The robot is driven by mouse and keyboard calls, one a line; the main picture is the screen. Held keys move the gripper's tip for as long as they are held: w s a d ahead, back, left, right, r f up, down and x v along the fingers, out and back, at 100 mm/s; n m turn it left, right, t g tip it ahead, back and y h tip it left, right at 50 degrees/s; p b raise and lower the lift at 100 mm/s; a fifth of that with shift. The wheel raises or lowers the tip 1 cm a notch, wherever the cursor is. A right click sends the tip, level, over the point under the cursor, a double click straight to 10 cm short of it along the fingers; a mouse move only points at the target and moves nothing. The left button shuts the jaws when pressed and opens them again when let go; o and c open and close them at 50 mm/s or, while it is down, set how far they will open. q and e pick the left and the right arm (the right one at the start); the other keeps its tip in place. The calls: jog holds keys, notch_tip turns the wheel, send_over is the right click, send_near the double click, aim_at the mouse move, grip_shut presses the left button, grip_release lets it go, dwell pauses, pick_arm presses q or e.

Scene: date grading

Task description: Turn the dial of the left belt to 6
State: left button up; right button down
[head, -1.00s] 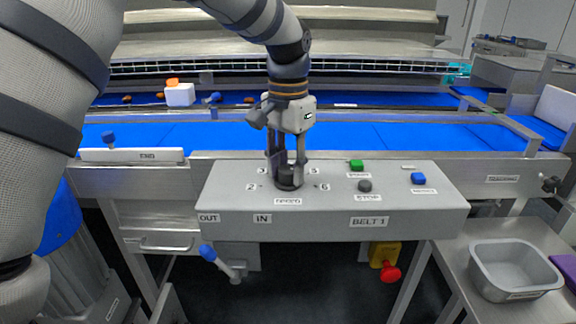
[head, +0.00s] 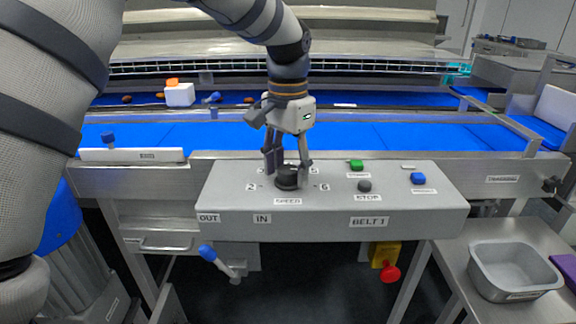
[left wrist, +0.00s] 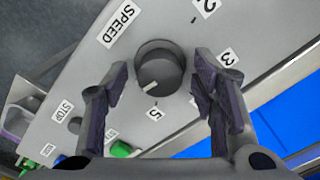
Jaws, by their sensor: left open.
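The dark round dial (head: 288,178) sits on the sloped grey control panel (head: 330,205) marked BELT 1, above a SPEED label. In the left wrist view the dial (left wrist: 160,68) carries a white pointer line at its lower-left edge, angled between the 5 and the left-hand finger. Numbers 2, 3 and 5 show there; 4 and 6 cannot be seen. In the head view, 6 is right of the dial and 2 left. My left gripper (head: 286,172) is open, its fingers either side of the dial with gaps in the left wrist view. My right gripper is out of view.
A green button (head: 356,165), a dark stop button (head: 365,186) and a blue button (head: 418,178) stand right of the dial. The blue belt (head: 400,136) runs behind. A blue-handled lever (head: 208,253) and red knob (head: 390,273) are below. A metal bin (head: 515,270) is at right.

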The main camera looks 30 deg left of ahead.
aim_at(288, 169)
pick_arm(q)
notch_tip(288, 169, up, 12)
dwell(0.3)
dwell(0.3)
